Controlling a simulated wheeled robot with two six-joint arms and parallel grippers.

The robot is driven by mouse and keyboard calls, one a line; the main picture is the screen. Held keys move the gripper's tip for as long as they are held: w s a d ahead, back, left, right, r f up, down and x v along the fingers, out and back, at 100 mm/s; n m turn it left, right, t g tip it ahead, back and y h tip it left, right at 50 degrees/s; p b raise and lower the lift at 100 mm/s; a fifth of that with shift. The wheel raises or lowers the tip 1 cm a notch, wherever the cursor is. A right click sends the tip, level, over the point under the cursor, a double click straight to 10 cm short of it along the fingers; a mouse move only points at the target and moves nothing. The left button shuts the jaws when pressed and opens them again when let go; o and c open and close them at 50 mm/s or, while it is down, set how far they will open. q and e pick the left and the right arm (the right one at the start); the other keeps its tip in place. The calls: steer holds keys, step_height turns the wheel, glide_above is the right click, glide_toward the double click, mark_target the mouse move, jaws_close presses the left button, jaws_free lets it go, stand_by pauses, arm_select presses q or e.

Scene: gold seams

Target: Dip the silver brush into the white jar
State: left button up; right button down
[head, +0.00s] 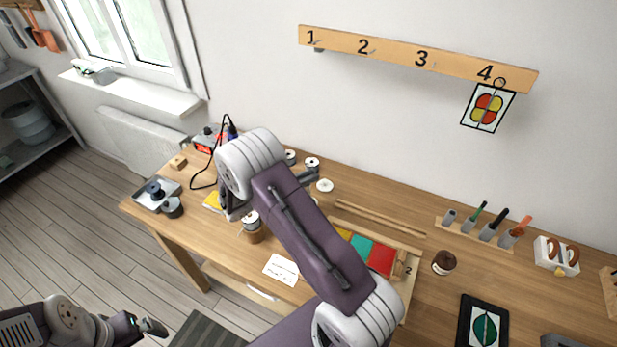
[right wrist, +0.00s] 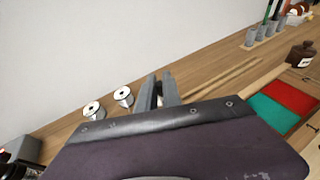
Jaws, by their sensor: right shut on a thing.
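My right gripper (head: 308,177) is over the back of the table, partly hidden behind my own arm. In the right wrist view its two grey fingers (right wrist: 160,90) are close together around something thin and dark, mostly hidden. It appears to be the silver brush, since the first grey cup of the tool rack is empty; its tip does not show. A small round white thing (head: 325,185), probably the white jar, stands on the table just right of and below the fingers. My left gripper (head: 152,327) is low at the left, away from the table, its jaws unclear.
Two white spool-like pieces (head: 312,164) stand near the right gripper, by the wall. The tool rack (head: 476,233) holds green, black and orange-handled tools. A brown bottle (head: 443,262) stands right of a tray with coloured glass (head: 381,261). Wooden strips (head: 380,219) lie behind the tray.

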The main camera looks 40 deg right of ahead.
step_height(320, 180, up, 6)
steer(key=p, duration=0.5)
stand_by(0.5)
steer(key=shift+f, duration=0.1)
